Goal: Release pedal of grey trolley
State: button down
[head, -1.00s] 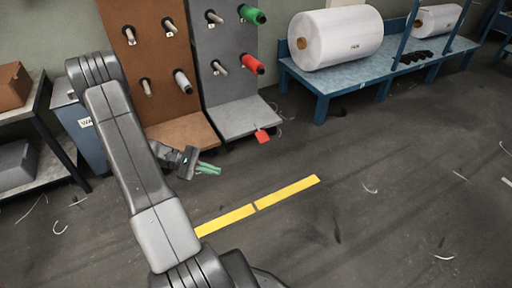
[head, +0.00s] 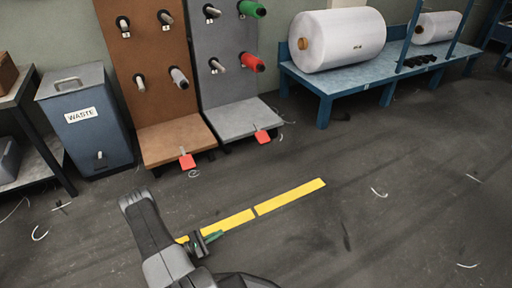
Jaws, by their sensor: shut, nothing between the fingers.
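The grey trolley (head: 240,118) stands against the back wall, right of the brown one. Its red pedal (head: 262,136) sticks out at the front edge of its base, near the floor. The grey panel carries several pegs, with a green spool (head: 252,9) and a red spool (head: 252,62) on its right side. My gripper (head: 213,237) is low in the picture, over the yellow floor line, well in front of the pedal and apart from it. Its greenish fingers are shut and empty.
The brown trolley (head: 178,140) with its own red pedal (head: 187,161) stands directly left. A waste bin (head: 87,120) and a dark shelf (head: 48,155) are farther left. A blue table (head: 325,88) with large white rolls stands right.

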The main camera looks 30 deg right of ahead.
aim_at(261, 137)
jog(key=i+l+z, duration=0.15)
jog(key=i+l, duration=0.95)
jog(key=l, duration=0.15)
jog(key=i, duration=0.5)
